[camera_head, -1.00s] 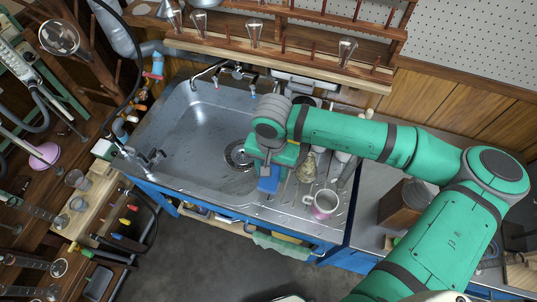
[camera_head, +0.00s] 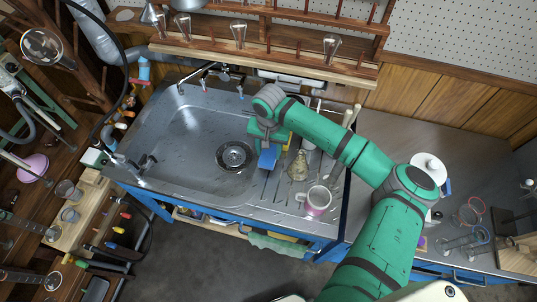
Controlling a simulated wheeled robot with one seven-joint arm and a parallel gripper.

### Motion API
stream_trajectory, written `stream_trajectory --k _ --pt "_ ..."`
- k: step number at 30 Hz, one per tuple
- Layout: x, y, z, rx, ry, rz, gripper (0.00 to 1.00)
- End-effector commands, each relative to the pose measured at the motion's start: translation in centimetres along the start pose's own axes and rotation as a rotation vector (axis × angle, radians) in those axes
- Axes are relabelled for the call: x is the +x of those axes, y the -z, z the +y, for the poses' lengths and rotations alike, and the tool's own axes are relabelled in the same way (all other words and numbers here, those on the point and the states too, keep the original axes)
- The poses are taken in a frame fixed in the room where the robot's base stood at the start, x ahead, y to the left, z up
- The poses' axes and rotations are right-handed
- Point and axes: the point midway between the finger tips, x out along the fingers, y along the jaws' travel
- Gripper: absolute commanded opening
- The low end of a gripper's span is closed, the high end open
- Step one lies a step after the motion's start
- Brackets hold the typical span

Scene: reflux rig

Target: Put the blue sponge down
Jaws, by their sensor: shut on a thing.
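The blue sponge (camera_head: 268,157) is a small blue block below my gripper, at the right side of the sink (camera_head: 190,140), near where the basin meets the ribbed drainboard. My gripper (camera_head: 266,144) is shut on the sponge, seen from above. Its fingers are mostly hidden by my green wrist. I cannot tell whether the sponge touches the surface under it.
A mug (camera_head: 316,201) and a tan flask-like vessel (camera_head: 298,167) stand on the drainboard right of the sponge. The sink drain (camera_head: 234,155) lies to its left. Most of the basin is clear. A wooden rack with glass funnels (camera_head: 239,35) runs behind. A white-lidded pot (camera_head: 428,168) stands on the right counter.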

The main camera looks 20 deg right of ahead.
Motion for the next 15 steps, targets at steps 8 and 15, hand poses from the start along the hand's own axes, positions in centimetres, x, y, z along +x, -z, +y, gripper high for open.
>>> stream_trajectory --k 8,15 --pt "3.0 0.0 -0.2 -0.001 0.0 -0.003 0.23" --pt "3.1 0.0 -0.2 -0.002 -0.001 0.0 0.23"
